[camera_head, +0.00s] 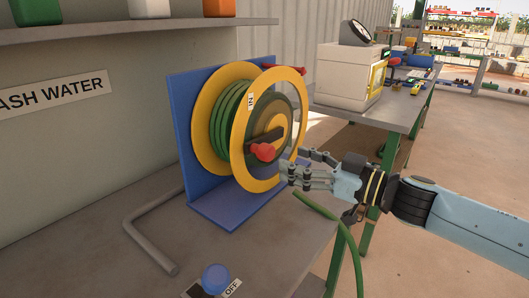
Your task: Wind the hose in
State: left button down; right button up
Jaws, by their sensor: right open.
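A hose reel with yellow flanges (203,158) and green hose (229,115) wound on it stands on a blue bracket (182,124). A red crank knob (263,152) on a dark arm sticks out from the front flange, near an "IN" label (250,101). A loose green hose length (335,222) hangs down over the table edge at the right. My right gripper (290,168) is open at the right side of the reel, close to the front flange and right of the red knob. I cannot tell whether it touches the flange. My left gripper is out of view.
A grey bent pipe (148,244) lies on the table left of the bracket. A blue knob (215,277) with an "OFF" label (232,289) is at the front. A beige machine (346,76) stands on another table behind. A shelf (130,31) runs overhead at left.

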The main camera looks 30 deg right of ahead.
aim_at(272, 153)
jog(key=p+x, duration=0.1)
jog(key=x, duration=0.7)
jog(key=shift+w+a+f, duration=0.1)
jog(key=shift+w+a, duration=0.05)
jog(key=shift+w, duration=0.15)
grip_shut()
